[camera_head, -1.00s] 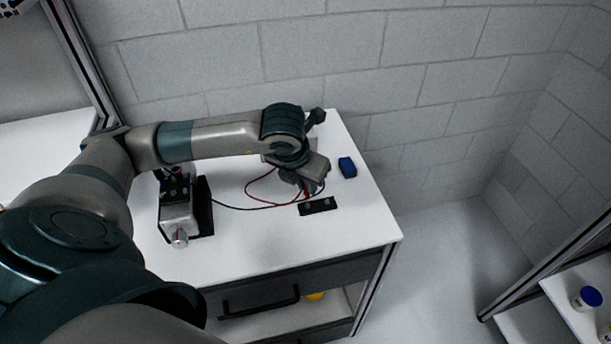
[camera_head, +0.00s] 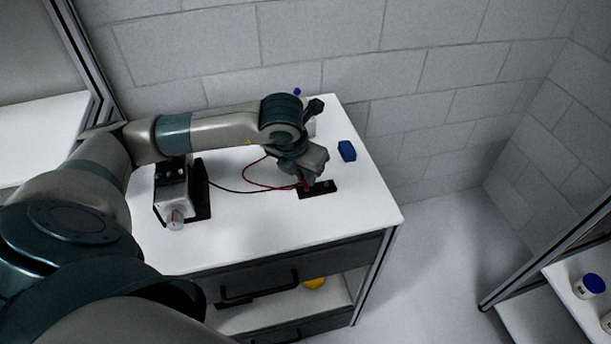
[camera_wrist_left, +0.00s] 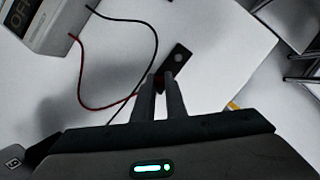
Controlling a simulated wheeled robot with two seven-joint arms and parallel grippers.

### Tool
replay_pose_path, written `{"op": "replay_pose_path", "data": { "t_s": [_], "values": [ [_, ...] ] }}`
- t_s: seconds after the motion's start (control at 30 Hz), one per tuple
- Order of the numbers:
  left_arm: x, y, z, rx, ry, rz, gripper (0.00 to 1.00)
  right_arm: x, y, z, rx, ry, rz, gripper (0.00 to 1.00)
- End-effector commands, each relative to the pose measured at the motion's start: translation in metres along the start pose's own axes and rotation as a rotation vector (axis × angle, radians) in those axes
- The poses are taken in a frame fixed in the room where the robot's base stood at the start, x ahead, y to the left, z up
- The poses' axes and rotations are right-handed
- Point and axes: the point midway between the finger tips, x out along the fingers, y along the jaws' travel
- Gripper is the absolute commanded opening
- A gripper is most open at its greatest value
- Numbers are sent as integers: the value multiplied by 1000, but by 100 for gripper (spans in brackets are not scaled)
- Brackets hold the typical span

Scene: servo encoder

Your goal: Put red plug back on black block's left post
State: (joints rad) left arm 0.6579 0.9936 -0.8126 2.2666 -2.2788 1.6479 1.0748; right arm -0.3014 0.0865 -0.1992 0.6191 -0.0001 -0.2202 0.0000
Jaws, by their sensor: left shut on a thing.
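The black block (camera_head: 329,187) lies flat on the white table, right of the servo unit. My left gripper (camera_head: 306,184) points down at the block's left end and hides its left post. It is shut on the red plug (camera_head: 304,184), of which only a little shows. In the left wrist view the fingertips (camera_wrist_left: 161,80) are close together at the near end of the black block (camera_wrist_left: 179,56). I cannot tell whether the plug touches the post. A red wire (camera_head: 247,178) runs to the plug. My right gripper is not in view.
A grey servo unit (camera_head: 171,192) with a black plate stands at the table's left, wired by red and black leads. A blue object (camera_head: 347,151) lies behind the block. The table's right side is clear up to its edge. A block wall (camera_head: 420,60) stands behind.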

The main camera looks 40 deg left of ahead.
Motion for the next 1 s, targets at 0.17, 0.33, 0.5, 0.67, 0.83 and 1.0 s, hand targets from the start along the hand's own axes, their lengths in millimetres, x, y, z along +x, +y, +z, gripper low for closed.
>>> {"op": "replay_pose_path", "data": {
  "t_s": [0.17,0.33,0.5,0.67,0.83,1.0],
  "values": [
    [0,0,0,0,0,0,0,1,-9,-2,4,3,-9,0],
    [0,0,0,0,-1,0,0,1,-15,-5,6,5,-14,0],
    [0,0,0,0,-1,0,0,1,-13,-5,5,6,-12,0],
    [1,0,0,0,-1,0,0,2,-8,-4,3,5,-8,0],
    [2,0,0,0,-1,-1,0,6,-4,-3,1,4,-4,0],
    [1,0,0,0,-2,-1,0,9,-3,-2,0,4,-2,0]
  ]
}}
